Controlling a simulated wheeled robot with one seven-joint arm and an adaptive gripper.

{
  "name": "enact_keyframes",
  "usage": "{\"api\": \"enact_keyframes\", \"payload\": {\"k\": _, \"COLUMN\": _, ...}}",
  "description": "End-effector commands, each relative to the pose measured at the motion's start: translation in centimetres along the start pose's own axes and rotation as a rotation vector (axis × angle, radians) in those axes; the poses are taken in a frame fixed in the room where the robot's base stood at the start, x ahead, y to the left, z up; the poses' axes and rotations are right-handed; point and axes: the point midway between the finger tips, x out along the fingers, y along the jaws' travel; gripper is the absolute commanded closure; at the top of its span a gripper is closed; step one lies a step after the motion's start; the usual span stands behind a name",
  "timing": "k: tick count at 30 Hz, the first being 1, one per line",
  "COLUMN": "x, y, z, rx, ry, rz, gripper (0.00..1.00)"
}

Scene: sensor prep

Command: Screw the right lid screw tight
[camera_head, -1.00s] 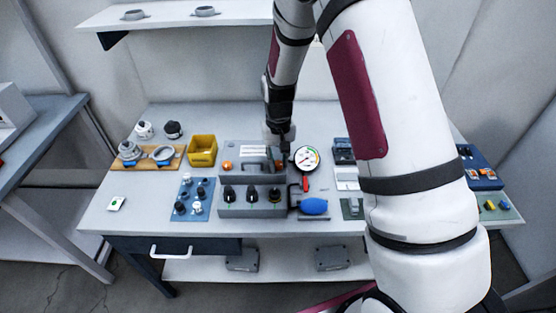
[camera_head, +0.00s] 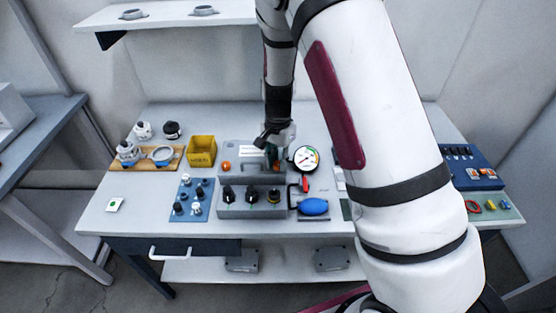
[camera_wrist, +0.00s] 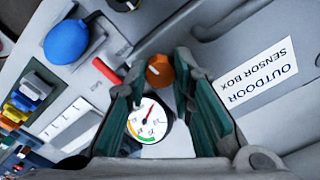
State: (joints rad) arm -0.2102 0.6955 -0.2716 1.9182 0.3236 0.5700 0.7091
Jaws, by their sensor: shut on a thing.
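The sensor box (camera_head: 237,210) is grey and stands at the middle of the bench, with a label reading "OUTDOOR SENSOR BOX" in the wrist view (camera_wrist: 262,72). The left lid screw (camera_head: 226,166) is an orange knob at the lid's left end. The screw's thread and seating are hidden.
A round gauge (camera_head: 305,158) stands close right of my gripper, with a blue bulb (camera_head: 314,206) in front. A yellow bin (camera_head: 202,150) and a blue tray of small parts (camera_head: 182,212) are to the left. My arm covers much of the bench's right side.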

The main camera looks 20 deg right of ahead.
Motion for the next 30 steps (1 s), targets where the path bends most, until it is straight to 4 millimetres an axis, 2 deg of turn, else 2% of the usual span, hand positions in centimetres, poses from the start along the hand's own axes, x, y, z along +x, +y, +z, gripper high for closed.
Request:
{"api": "enact_keyframes", "payload": {"k": 9, "x": -0.02, "y": -0.1, "z": 0.08, "rx": 0.111, "ry": -0.001, "rz": -0.001, "gripper": 1.0}}
{"api": "enact_keyframes", "payload": {"k": 25, "x": -0.03, "y": -0.13, "z": 0.06, "rx": 0.13, "ry": 0.0, "rz": -0.002, "gripper": 1.0}}
{"api": "enact_keyframes", "payload": {"k": 26, "x": -0.03, "y": -0.13, "z": 0.06, "rx": 0.13, "ry": 0.0, "rz": -0.002, "gripper": 0.71}}
{"api": "enact_keyframes", "payload": {"k": 27, "x": -0.03, "y": -0.13, "z": 0.06, "rx": 0.13, "ry": 0.0, "rz": -0.002, "gripper": 0.62}}
{"api": "enact_keyframes", "payload": {"k": 28, "x": -0.03, "y": -0.12, "z": 0.05, "rx": 0.13, "ry": 0.0, "rz": -0.002, "gripper": 0.57}}
{"api": "enact_keyframes", "payload": {"k": 30, "x": -0.02, "y": -0.1, "z": 0.04, "rx": 0.13, "ry": 0.0, "rz": -0.002, "gripper": 0.57}}
